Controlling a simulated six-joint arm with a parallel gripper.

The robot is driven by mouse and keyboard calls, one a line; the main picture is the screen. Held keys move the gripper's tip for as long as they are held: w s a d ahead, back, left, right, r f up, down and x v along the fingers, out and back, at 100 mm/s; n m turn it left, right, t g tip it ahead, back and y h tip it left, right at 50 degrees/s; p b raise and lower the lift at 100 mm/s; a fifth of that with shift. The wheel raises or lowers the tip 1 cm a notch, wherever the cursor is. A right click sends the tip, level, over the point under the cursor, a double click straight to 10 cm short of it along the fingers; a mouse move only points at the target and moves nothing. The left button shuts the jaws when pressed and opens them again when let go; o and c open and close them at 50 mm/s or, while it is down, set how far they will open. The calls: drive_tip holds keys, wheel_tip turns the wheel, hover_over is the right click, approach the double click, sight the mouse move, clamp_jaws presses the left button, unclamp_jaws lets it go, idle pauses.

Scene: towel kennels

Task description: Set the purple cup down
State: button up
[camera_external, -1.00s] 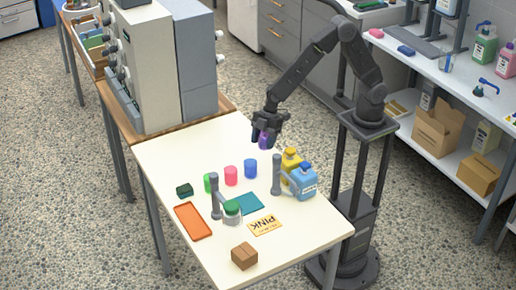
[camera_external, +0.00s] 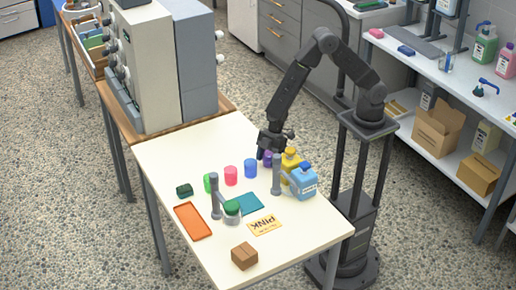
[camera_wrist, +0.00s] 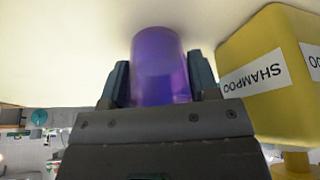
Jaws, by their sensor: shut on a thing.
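My gripper (camera_external: 267,152) is low over the table and shut on the cup. In the wrist view the purple cup (camera_wrist: 160,66) sits between the two fingers (camera_wrist: 160,85), one on each side, with the pale tabletop filling the picture beyond it. Whether the cup's base touches the table cannot be told.
A yellow shampoo bottle (camera_external: 291,160) stands close beside the cup; it looms at right in the wrist view (camera_wrist: 265,75). A blue bottle (camera_external: 303,182) and grey post (camera_external: 276,175) are nearby. Blue (camera_external: 250,168), pink (camera_external: 231,175) and green (camera_external: 208,183) cups stand left. The far-left tabletop is clear.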

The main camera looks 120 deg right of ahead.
drive_tip(key=o, duration=1)
drive_tip(key=shift+f, duration=0.15)
drive_tip(key=s+a+r+m, duration=0.1)
drive_tip(key=s+r, duration=0.4)
drive_tip(key=r, duration=0.6)
drive_tip(key=s+a+r, duration=0.1)
drive_tip(key=s+r, duration=0.5)
drive_tip(key=r, duration=0.6)
drive_tip(key=s+r+m, duration=0.1)
drive_tip(key=s+r, duration=0.1)
drive_tip(key=s, duration=0.1)
drive_tip(key=s+r+m+t+h, duration=0.1)
drive_tip(key=s, duration=0.3)
drive_tip(key=s+r+m, duration=0.1)
drive_tip(key=s+r, duration=0.1)
drive_tip(key=s, duration=0.1)
drive_tip(key=shift+s+a+r+m+t+h, duration=0.15)
drive_tip(key=shift+r+m+t+h, duration=0.15)
drive_tip(key=shift+r, duration=0.05)
